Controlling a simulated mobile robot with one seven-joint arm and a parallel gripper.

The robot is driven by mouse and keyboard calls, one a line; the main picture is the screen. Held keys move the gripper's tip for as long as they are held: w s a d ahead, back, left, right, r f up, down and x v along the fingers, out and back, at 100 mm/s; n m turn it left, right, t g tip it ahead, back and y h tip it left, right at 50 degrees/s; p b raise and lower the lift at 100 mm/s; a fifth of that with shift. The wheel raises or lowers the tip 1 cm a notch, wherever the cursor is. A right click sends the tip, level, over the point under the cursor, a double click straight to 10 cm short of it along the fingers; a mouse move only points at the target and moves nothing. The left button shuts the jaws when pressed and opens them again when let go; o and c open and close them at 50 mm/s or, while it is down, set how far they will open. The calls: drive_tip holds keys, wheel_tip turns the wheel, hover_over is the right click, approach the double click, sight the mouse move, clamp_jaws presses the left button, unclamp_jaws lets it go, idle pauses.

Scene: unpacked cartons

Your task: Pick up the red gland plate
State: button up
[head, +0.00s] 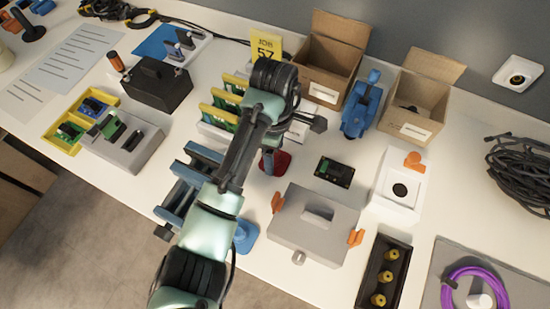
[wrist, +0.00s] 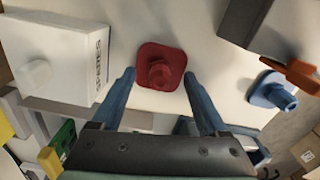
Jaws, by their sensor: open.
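The red gland plate (wrist: 161,55) lies on the white bench in the wrist view, a rounded square with a raised round boss in its middle. In the head view the red gland plate (head: 283,163) shows partly, with my arm over it. My gripper (wrist: 158,76) is open, its two blue fingers apart, one to each side of the plate's near part in the picture. Nothing is held between the fingers. From these views I cannot tell how high the fingertips are above the bench.
A blue gland plate (head: 245,236) lies nearby, also in the wrist view (wrist: 272,92). A grey enclosure (head: 285,232) with orange clips stands close by. A white box marked SPARES (wrist: 55,55) is left of the red plate. Blue racks (head: 178,190) stand left of my arm.

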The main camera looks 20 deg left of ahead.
drive_tip(key=shift+c, duration=0.4)
clamp_jaws()
wheel_tip(320, 180, up, 10)
drive_tip(key=p, duration=0.5)
